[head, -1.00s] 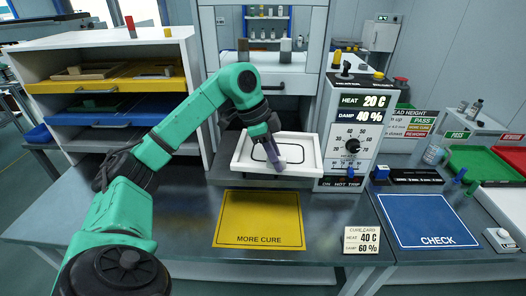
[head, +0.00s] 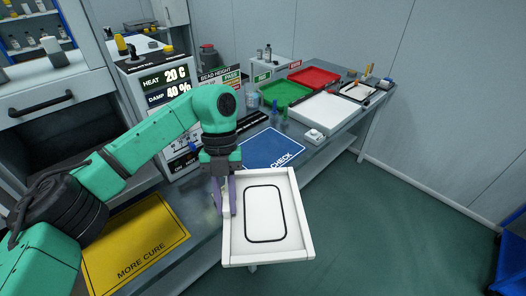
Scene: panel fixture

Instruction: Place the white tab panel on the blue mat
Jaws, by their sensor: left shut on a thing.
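The white panel (head: 265,218) has raised side rims and a black rounded outline on its face. My left gripper (head: 225,207) is shut on its left edge, and the purple fingers straddle that rim. The panel is held up in front of the table, near the picture's middle, and hides part of the table's front edge. The blue mat (head: 268,150), marked CHECK, lies on the table behind the panel. My left gripper and the panel cover part of the mat's near side. My right gripper is not in view.
A yellow MORE CURE mat (head: 138,245) lies bare at the lower left. The control box (head: 165,85) stands behind my left arm. Green (head: 285,93) and red (head: 314,76) trays, a white tray (head: 328,112) and small bottles stand beyond the blue mat. Open floor lies right.

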